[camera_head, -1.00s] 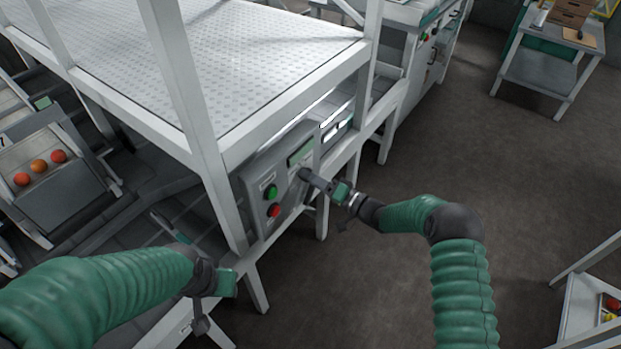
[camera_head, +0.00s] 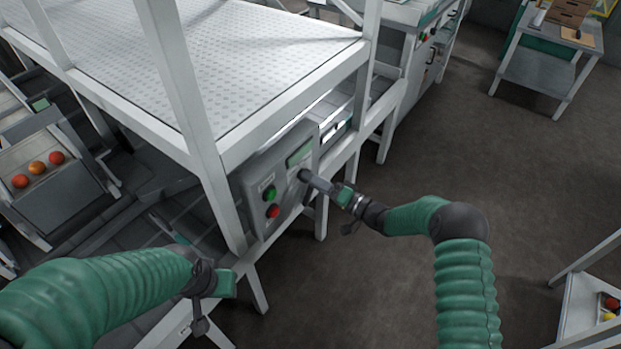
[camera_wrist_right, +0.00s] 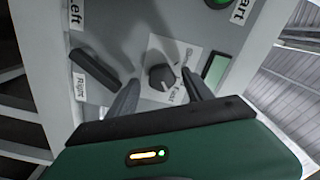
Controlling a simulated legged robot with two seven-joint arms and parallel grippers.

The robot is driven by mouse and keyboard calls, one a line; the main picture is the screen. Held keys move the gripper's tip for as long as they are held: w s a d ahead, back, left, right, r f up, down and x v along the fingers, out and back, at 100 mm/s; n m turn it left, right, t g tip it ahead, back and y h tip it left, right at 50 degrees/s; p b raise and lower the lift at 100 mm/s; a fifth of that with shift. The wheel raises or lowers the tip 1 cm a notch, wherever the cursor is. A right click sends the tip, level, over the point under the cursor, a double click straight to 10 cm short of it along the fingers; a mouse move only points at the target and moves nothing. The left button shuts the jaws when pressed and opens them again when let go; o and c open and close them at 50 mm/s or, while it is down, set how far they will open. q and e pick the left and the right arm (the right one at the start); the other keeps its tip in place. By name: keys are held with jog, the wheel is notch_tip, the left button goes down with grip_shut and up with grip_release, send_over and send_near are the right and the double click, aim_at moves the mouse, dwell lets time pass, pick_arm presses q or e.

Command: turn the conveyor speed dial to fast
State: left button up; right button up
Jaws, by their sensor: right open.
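The speed dial (camera_wrist_right: 161,77) is a dark round knob on a white plate with small lettering, of which "Fast" reads near its lower right edge in the right wrist view. Its pointer is too small to read surely. My right gripper (camera_wrist_right: 160,78) is open, with one finger on each side of the dial; I cannot tell whether they touch it. In the head view, my right gripper (camera_head: 306,176) is at the grey control panel (camera_head: 252,178) and hides the dial. My left gripper (camera_head: 226,284) hangs near the lower frame rail, its fingers unclear.
The panel carries a green button (camera_head: 269,193), a red button (camera_head: 273,211) and a display (camera_head: 300,153). A dark selector handle (camera_wrist_right: 95,69) sits between the "Left" and "Right" labels. A white frame post (camera_head: 190,110) stands left of the panel.

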jog(key=p+v, duration=0.1)
jog(key=v, duration=1.4)
jog(key=shift+d, duration=0.2)
